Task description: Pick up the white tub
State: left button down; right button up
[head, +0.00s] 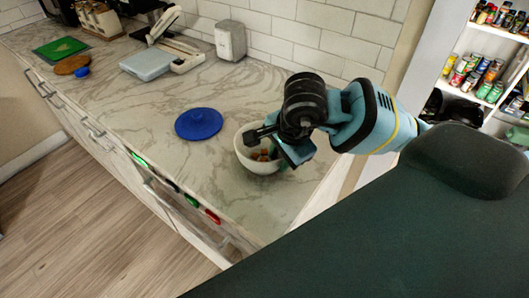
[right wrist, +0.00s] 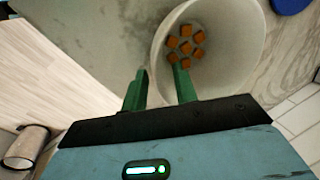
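The white tub (head: 244,157) is a round bowl standing on the marble counter, with several small orange-brown cubes in it. It also shows in the right wrist view (right wrist: 228,75), open side toward the camera. My right gripper (head: 275,144) is over the tub's near right rim. In the right wrist view the fingers of my right gripper (right wrist: 160,73) are apart. One green finger is inside the tub and the other is outside, with the wall between them. A gap shows beside the wall. My left gripper is not in view.
A blue round lid (head: 199,124) lies on the marble counter (head: 130,105) left of the tub. A white box (head: 230,41) stands by the tiled wall. A scale-like appliance (head: 147,64) and boards lie farther left. Shelves with cans (head: 484,70) are at right.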

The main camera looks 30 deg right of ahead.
jog(key=shift+x, duration=1.45)
jog(key=shift+c, duration=0.2)
grip_shut()
jog(key=shift+r, duration=0.1)
